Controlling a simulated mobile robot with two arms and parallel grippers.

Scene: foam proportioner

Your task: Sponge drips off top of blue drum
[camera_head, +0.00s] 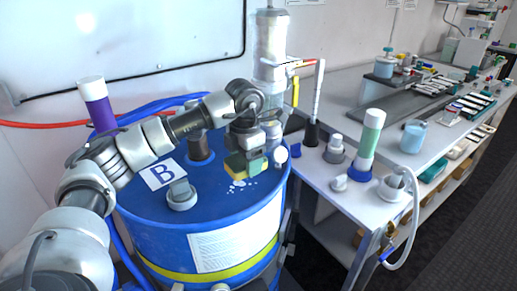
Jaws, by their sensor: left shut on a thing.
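The blue drum (150,203) stands in front of me, with a white label and a yellow band on its side. White drips (237,184) lie on its top, toward the right side. My left gripper (245,155) is over the drum top, shut on a yellow and green sponge (240,168). The sponge is just behind the drips and seems low over the top; I cannot tell whether it touches. The gripper hides part of the sponge. My right gripper is not in view.
The drum top carries a grey cap (181,194), a dark fitting (200,147), a card marked B (164,174) and a white ball (281,154). A bench (345,207) on the right holds a green-and-white tube (369,140) and a blue cup (413,137).

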